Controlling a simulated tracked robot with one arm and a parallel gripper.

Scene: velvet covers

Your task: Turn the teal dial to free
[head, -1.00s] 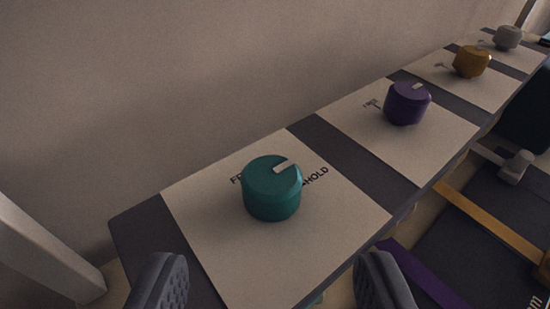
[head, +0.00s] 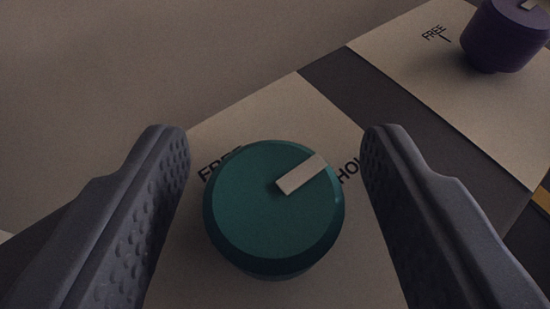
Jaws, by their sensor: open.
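The teal dial (head: 250,215) is a round knob on a pale plate (head: 285,105), in the middle of the head view. A pale pointer mark (head: 301,174) on its top points to the upper right, toward the partly hidden word HOLD (head: 349,171). The word FREE (head: 217,164) is printed behind the dial at its upper left, partly covered by it. My gripper (head: 272,150) is open, with one finger on each side of the dial. Gaps show between the fingers and the dial, and nothing is held.
A purple dial (head: 503,38) stands on its own pale plate (head: 420,65) at the upper right, with FREE printed beside it. A dark strip (head: 400,110) separates the two plates.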

